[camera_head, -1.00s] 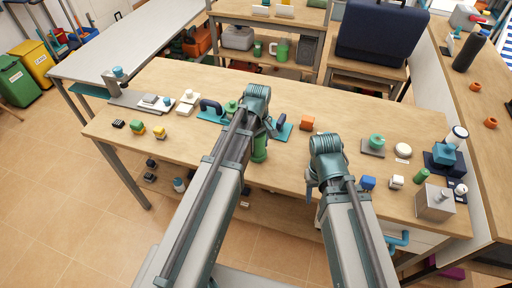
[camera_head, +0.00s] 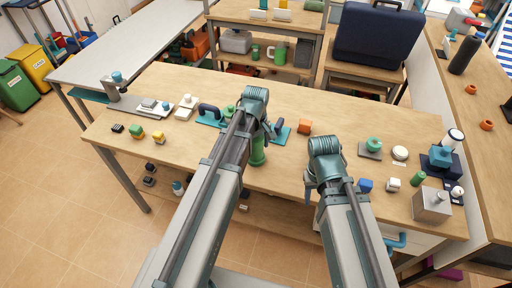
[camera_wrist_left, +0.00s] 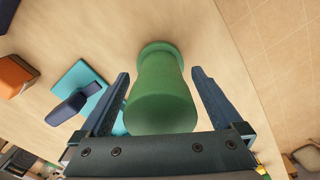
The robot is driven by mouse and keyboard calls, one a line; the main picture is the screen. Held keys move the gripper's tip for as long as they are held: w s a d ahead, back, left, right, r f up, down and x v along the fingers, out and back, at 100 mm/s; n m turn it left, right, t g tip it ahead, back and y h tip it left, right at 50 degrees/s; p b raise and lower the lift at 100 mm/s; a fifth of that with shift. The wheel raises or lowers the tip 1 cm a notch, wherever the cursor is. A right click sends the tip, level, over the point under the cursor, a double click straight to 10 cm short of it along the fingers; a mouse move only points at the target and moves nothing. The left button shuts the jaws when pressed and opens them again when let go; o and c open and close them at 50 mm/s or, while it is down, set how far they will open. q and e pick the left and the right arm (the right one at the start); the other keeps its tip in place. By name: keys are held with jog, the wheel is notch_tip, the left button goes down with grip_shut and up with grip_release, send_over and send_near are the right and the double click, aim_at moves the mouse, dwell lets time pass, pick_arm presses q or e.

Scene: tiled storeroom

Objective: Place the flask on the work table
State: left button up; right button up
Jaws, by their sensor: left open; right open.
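The green flask (camera_head: 258,152) is at the near edge of the wooden work table (camera_head: 300,93), below my left gripper (camera_head: 263,136). In the left wrist view the flask (camera_wrist_left: 163,95) lies between the two fingers of the left gripper (camera_wrist_left: 162,78), which are spread with a gap showing on each side. Its far end appears to be at the tabletop; whether it touches is hard to tell. My right gripper (camera_head: 309,190) is open near the table's front edge, with its fingers mostly hidden by its own wrist.
A teal plate with a dark handle (camera_wrist_left: 78,100) is beside the flask. An orange block (camera_head: 304,127) is to its right. Small blocks (camera_head: 158,137) stand at left. A grey box (camera_head: 432,205) and a green disc (camera_head: 374,144) are at right. The table's back middle is clear.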

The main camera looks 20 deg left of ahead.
pick_arm(q)
notch_tip(320, 180, up, 11)
jog(key=p, duration=1)
jog(key=s+d+m+y, duration=0.1)
jog(key=s+d+m, duration=0.9)
jog(key=s+m, duration=0.4)
jog(key=shift+s+d+m, duration=0.2)
jog(key=shift+d+m, duration=0.1)
